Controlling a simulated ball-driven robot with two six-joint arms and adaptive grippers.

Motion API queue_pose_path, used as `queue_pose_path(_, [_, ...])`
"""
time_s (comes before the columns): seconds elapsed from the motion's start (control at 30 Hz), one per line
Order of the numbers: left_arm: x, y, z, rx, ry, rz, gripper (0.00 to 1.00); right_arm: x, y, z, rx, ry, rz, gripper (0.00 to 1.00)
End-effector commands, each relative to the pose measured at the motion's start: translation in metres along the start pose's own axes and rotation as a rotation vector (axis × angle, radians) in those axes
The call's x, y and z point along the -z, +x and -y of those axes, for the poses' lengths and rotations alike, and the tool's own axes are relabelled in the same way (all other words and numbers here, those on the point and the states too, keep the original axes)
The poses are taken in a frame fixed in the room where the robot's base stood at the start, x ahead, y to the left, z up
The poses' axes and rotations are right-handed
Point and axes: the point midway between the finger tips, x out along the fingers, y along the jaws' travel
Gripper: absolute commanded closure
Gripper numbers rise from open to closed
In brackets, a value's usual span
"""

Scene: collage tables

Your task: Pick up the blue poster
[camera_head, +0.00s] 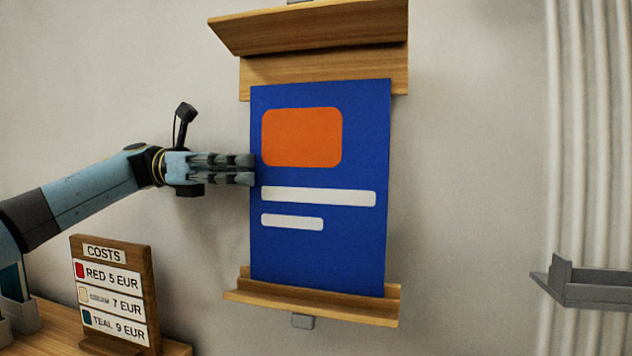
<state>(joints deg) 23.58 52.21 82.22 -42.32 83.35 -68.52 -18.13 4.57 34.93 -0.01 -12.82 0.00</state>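The blue poster (320,245) stands upright against a wooden wall holder, with an orange block and two pale bars on its face. Its lower edge sits behind the lip of the holder's bottom ledge (310,304). My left gripper (252,169) reaches in from the left, with its fingertips at the poster's left edge, level with the orange block. Its fingers lie close together with a narrow dark gap between them. I cannot tell whether they touch or grip the poster's edge. My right gripper is not in view.
A wooden shelf (310,30) juts out above the poster. A costs sign (113,290) stands on a wooden table (55,325) at the lower left. A grey bracket (590,287) is at the right by pale vertical pipes (590,130). The wall right of the poster is clear.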

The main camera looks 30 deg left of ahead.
Motion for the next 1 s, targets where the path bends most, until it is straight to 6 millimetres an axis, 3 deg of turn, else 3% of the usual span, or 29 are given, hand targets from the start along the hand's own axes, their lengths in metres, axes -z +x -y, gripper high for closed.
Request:
queue_pose_path(0.3, [0.000, 0.045, 0.005, 0.002, -0.002, 0.003, 0.69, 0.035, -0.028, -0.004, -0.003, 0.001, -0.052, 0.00])
queue_pose_path(0.6, [0.003, 0.051, 0.004, -0.001, -0.002, 0.001, 0.69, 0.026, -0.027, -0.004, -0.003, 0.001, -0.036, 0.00])
queue_pose_path(0.83, [0.003, 0.051, 0.004, -0.001, -0.002, 0.001, 0.98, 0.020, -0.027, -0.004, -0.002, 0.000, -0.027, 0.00])
queue_pose_path(1.0, [0.003, 0.051, 0.004, -0.001, -0.002, 0.001, 1.00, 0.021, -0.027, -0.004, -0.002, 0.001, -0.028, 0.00])
